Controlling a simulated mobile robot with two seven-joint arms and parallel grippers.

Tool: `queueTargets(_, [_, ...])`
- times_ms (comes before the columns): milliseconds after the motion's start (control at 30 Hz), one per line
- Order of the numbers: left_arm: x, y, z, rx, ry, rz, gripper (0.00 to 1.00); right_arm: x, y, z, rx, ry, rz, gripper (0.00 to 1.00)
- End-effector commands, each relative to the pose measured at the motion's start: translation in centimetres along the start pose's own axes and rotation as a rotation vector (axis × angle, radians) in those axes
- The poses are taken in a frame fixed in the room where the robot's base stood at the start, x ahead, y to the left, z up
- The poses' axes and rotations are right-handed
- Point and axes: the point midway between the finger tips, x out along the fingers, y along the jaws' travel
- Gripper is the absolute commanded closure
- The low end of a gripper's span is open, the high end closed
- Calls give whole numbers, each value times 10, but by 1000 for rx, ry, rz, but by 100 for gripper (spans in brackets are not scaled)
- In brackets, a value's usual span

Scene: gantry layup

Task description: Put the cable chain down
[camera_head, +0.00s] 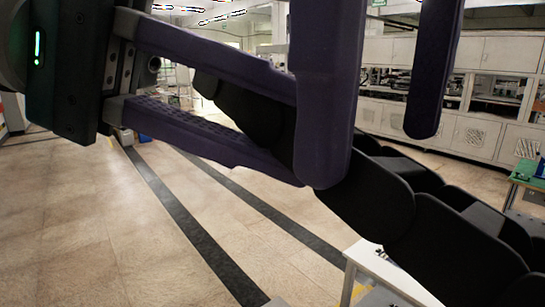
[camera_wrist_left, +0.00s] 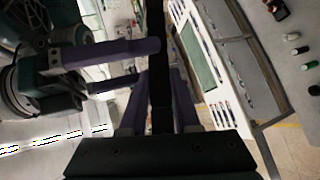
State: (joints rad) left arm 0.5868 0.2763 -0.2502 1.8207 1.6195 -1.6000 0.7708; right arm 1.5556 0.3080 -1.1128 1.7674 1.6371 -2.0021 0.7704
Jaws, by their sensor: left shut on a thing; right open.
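The black, segmented cable chain (camera_head: 450,240) runs across the head view from behind the purple fingers down to the lower right corner, above the floor. My left gripper (camera_head: 284,132) comes in from the left, with the chain between its two purple fingers. In the left wrist view the chain (camera_wrist_left: 160,45) is a dark strip between the fingers of my left gripper (camera_wrist_left: 160,88). My right gripper (camera_head: 373,155) hangs in from the top, with its fingers apart, in front of the chain. One of its fingers hides part of the chain and the left fingertips.
A white-topped table (camera_head: 390,277) stands at the bottom, partly behind the chain. A green-topped bench (camera_head: 522,182) is at the right edge. Pale cabinets (camera_head: 485,115) line the back. The tiled floor (camera_head: 80,220) at the left is clear, with dark stripes.

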Motion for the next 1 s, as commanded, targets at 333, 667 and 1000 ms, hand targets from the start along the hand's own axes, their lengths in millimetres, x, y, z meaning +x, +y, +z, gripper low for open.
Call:
queueTargets(333, [-53, 1, 0, 3, -1, 1, 100, 3, 3, 3, 3, -21, 11, 13])
queueTargets(667, [-59, 1, 1, 3, -5, 2, 100, 4, 3, 3, 4, -21, 11, 13])
queueTargets(1000, [-36, 1, 2, 2, -11, 3, 100, 3, 2, 2, 4, -18, 9, 13])
